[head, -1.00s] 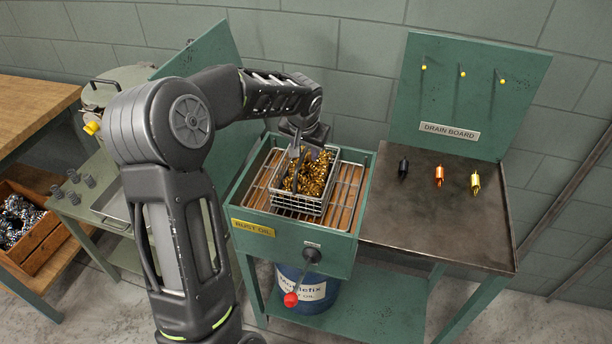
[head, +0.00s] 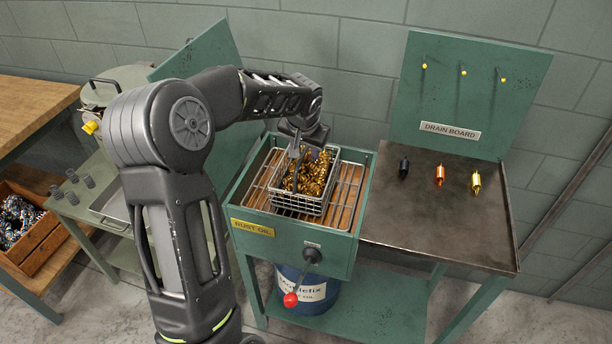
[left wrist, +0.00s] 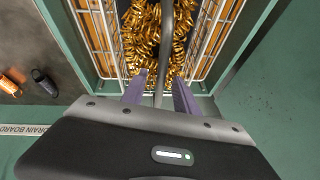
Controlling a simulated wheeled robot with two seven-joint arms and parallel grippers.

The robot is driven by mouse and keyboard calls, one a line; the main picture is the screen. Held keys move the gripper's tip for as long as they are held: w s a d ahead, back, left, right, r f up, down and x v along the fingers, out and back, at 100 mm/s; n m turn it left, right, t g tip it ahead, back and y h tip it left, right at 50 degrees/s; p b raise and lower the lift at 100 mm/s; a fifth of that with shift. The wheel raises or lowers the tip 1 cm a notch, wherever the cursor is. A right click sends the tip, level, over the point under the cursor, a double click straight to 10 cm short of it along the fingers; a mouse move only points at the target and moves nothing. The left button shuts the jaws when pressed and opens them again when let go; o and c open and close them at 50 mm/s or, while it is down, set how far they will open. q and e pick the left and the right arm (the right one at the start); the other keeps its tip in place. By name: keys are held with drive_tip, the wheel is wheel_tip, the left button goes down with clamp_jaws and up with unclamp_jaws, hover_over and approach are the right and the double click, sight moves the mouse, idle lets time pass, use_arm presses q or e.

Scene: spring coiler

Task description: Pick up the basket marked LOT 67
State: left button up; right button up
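A wire basket (head: 298,204) filled with gold-coloured springs (head: 318,172) sits in the green tank labelled RUST OIL (head: 310,248). No LOT 67 mark can be read on it. My left gripper (head: 296,152) is above the basket, pointing down at its handle. In the left wrist view, the grey handle bar (left wrist: 167,40) runs between the two purple-grey fingers of my left gripper (left wrist: 160,84). A gap shows on each side of the bar, so the fingers are apart around it. The springs (left wrist: 145,45) lie beyond the fingertips. My right gripper is out of view.
The tank has a wire rack (head: 345,180) and a lever with a red knob (head: 290,300) at its front. The DRAIN BOARD table (head: 430,225) on the right holds black, orange and gold pieces; its front is clear. A raised green panel (head: 205,75) stands behind my left arm.

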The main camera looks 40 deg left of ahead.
use_arm(q)
clamp_jaws()
idle(1.2)
